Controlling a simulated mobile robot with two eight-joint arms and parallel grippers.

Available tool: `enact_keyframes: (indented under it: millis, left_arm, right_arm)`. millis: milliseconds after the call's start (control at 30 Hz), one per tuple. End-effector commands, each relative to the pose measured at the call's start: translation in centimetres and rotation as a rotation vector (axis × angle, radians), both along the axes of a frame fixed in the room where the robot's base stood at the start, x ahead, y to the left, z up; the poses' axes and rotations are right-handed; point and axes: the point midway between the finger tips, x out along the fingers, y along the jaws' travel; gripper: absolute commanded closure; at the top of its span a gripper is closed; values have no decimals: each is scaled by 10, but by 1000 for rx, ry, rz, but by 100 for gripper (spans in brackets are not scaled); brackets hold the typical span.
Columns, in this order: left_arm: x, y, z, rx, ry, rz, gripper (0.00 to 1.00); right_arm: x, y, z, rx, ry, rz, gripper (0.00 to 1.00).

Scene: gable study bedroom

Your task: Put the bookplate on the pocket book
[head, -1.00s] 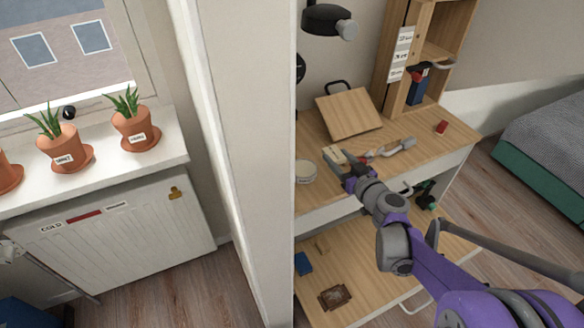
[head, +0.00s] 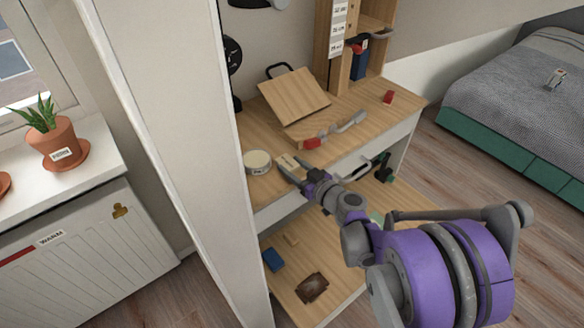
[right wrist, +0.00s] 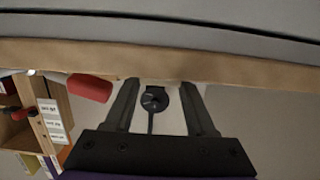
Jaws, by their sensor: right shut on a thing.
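My right gripper (head: 291,170) is at the front edge of the wooden desk, shut on a small cream piece (head: 287,160) that may be the bookplate. The fingers partly hide this piece, and I cannot make it out between the fingertips (right wrist: 158,88) in the right wrist view. A small blue thing (head: 273,260) and a dark brown patterned thing (head: 311,288) lie on the lower shelf. A blue book (head: 358,64) stands in the shelf unit. I cannot tell which is the pocket book. My left gripper is out of view.
A round tin (head: 257,162) stands left of the gripper. A red thing (head: 312,143), a grey-handled tool (head: 350,122), a slanted wooden board (head: 295,97) and a small red block (head: 388,97) are on the desk. A wall edge (head: 185,150) stands at the left.

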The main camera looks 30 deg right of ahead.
Motion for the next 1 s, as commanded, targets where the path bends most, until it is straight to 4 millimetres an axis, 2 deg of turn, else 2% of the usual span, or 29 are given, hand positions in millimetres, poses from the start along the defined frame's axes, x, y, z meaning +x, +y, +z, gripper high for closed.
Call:
enact_keyframes:
  millis: [233, 267, 400, 767, 867, 1000]
  left_arm:
    - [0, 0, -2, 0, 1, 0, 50]
    - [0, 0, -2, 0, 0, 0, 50]
    - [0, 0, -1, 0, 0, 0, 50]
    - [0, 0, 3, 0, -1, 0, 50]
    - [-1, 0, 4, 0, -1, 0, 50]
    - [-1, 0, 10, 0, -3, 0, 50]
  right_arm:
    - [0, 0, -3, 1, 0, 0, 99]
    - [0, 0, -2, 0, 0, 0, 39]
    - [0, 0, -2, 1, 0, 0, 15]
    - [-1, 0, 3, 1, -1, 0, 15]
    - [-13, -3, 4, 1, -1, -3, 15]
    - [-42, -7, 9, 0, -1, -5, 15]
